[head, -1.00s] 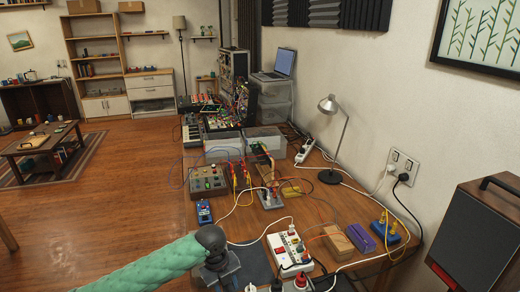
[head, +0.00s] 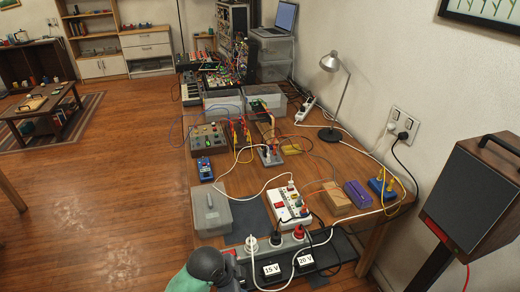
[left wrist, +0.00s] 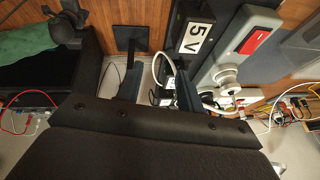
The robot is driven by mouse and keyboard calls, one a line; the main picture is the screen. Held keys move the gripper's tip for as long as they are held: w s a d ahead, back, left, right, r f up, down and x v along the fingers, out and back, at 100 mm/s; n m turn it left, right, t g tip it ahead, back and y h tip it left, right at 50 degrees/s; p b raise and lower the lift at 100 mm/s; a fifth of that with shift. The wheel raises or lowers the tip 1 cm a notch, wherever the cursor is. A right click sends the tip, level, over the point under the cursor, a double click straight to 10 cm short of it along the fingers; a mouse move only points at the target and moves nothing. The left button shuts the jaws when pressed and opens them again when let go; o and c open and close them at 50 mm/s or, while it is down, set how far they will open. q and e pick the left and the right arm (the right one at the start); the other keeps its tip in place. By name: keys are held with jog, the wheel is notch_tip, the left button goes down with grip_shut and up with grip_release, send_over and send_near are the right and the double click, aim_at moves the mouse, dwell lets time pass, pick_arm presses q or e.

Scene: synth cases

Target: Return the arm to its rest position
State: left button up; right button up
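My left arm, in a green sleeve (head: 190,282) with a dark joint (head: 210,264), shows at the bottom edge of the head view, beside the near end of the workbench. Its gripper is not clearly visible there. In the left wrist view my left gripper (left wrist: 158,82) has two dark fingers standing apart, with a gap between them. A white cable shows behind that gap, and I see nothing clamped. A black adapter with a partly visible label (left wrist: 194,38) lies beyond the fingers.
A power strip (head: 288,243) with plugs and black adapters labelled 15 V (head: 271,270) and 20 V (head: 305,262) lies at the bench's near end. A lidded grey box (head: 211,214), white strip (head: 291,206) and loose cables are close by. A speaker (head: 475,190) stands right.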

pick_arm(q)
jog(key=s+a+f+n+t+y, duration=0.1)
jog(key=s+a+f+n+y, duration=0.25)
jog(key=s+a+n, duration=1.15)
jog(key=s+a+f+x, duration=0.1)
jog(key=s+x, duration=0.1)
jog(key=x, duration=0.9)
jog(key=s+f+x, duration=0.1)
jog(key=s+x, duration=0.2)
jog(key=x, duration=0.8)
jog(key=s+f+g, duration=0.1)
jog(key=s+f, duration=0.3)
jog(key=f, duration=0.8)
jog(key=s+f+m, duration=0.1)
jog(key=s+f, duration=0.3)
jog(key=f, duration=0.8)
jog(key=shift+s+d+f+g, duration=0.3)
jog(key=shift+d+g, duration=0.1)
jog(key=shift+d, duration=0.05)
pick_arm(e)
jog(key=shift+w+r, duration=0.1)
jog(key=shift+w, duration=0.1)
